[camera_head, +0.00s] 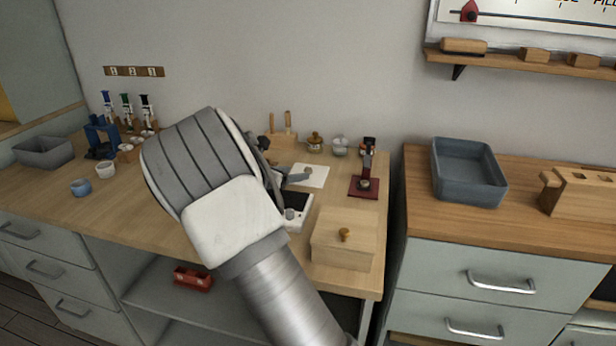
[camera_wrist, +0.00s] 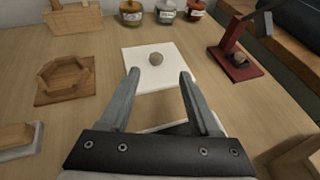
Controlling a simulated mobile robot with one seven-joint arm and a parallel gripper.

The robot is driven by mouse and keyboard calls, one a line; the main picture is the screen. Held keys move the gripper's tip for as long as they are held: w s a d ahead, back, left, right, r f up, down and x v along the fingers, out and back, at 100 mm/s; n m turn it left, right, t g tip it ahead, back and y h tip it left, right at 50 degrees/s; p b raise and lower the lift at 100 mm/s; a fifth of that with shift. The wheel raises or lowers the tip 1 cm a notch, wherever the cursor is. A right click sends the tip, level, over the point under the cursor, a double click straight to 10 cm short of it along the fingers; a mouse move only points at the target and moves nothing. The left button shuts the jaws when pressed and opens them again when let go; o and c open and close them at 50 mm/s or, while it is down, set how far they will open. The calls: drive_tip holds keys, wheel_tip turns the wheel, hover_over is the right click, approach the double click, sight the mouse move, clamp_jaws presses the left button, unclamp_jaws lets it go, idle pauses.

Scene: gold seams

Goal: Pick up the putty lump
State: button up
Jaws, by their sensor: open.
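The putty lump (camera_wrist: 156,59) looks like a small brownish ball on a white square tile (camera_wrist: 134,59) in the wrist view. My gripper (camera_wrist: 158,74) is open and empty, its two fingers spread. The fingertips point toward the tile, with the lump ahead of them and roughly centred between them; they look apart from it. In the head view the white tile (camera_head: 316,176) shows beside my gripper's fingers, and the lump is hidden there behind my gripper and arm.
A dark red stand (camera_wrist: 238,66) holding another brownish lump (camera_wrist: 239,60) is right of the tile. Jars (camera_wrist: 165,13) stand behind. A lidded wooden box (camera_head: 342,250) sits at the bench's front right.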

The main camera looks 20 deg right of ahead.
sight(307, 169)
drive_tip(key=b+x, duration=0.1)
drive_tip(key=x, duration=0.2)
drive_tip(key=b+x, duration=0.1)
drive_tip(key=x, duration=0.3)
drive_tip(key=shift+w, duration=0.4)
drive_tip(key=shift+r, duration=0.1)
clamp_jaws()
